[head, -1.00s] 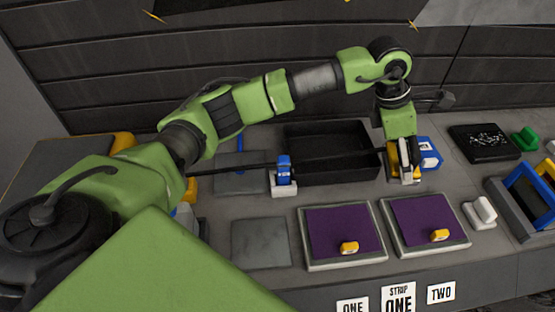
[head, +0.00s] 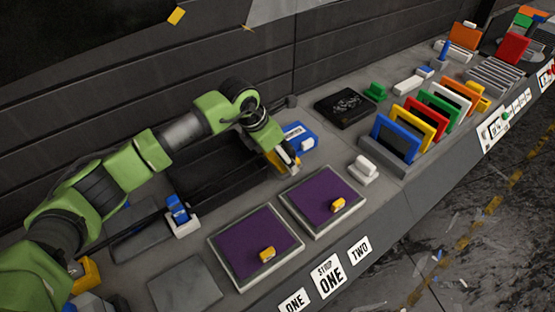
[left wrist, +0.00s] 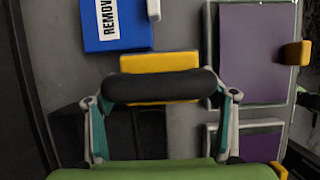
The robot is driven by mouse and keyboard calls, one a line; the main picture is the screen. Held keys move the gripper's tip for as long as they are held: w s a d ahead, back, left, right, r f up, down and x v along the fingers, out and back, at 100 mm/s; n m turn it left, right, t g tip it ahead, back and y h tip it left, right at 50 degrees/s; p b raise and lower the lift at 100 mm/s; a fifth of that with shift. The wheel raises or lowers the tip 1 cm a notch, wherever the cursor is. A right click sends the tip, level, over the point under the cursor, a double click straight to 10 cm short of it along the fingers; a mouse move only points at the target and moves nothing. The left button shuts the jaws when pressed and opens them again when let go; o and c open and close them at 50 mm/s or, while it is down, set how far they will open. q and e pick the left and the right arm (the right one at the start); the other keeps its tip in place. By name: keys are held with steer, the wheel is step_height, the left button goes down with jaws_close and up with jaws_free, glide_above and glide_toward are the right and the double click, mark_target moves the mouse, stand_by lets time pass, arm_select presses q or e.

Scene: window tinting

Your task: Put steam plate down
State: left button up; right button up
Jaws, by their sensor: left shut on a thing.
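My left gripper (head: 287,160) is shut on a yellow piece (head: 274,158) with a dark rounded bar, which I take to be the steam plate. In the left wrist view, the bar spans between the fingers (left wrist: 163,105) and the yellow part (left wrist: 158,62) shows beyond it. The held thing is low over the bench, between the black tray (head: 190,156) and the purple pads. I cannot tell whether it touches the bench. The fingers and arm hide much of it. My right gripper is out of view.
A blue block labelled REMOVE (left wrist: 118,28) lies close by. Two purple pads (head: 240,240) (head: 315,196) in grey frames each carry a small yellow block. A blue piece on a white stand (head: 178,210) is left. Coloured frames (head: 412,125) stand in a rack at right.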

mark_target(279, 163)
arm_select(q)
step_height(279, 163, down, 3)
steer(key=shift+r+p, duration=0.1)
steer(key=shift+p, duration=0.4)
steer(key=shift+f, duration=0.2)
steer(key=shift+f+b, duration=0.1)
steer(key=shift+b, duration=0.2)
steer(key=o, duration=1.2)
steer(key=shift+c, duration=0.2)
